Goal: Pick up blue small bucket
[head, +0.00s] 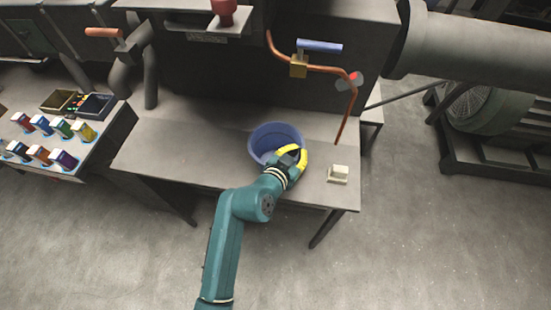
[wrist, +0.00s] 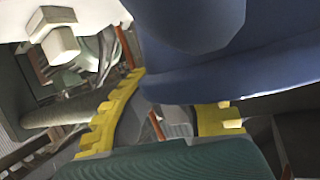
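In the wrist view the bucket (wrist: 240,60) fills the upper right, close to the camera. The yellow fingers of my gripper (wrist: 185,96) are spread apart there, one to the left and one to the right. The bucket's wall overlaps the right fingertip in the picture. I cannot tell whether either finger touches the bucket.
The grey workbench (head: 190,150) is clear left of the bucket. A small pale block (head: 339,173) sits to the right. A copper pipe (head: 345,115) with a blue-handled valve (head: 320,46) stands behind. Several coloured boxes (head: 63,128) sit on the left table.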

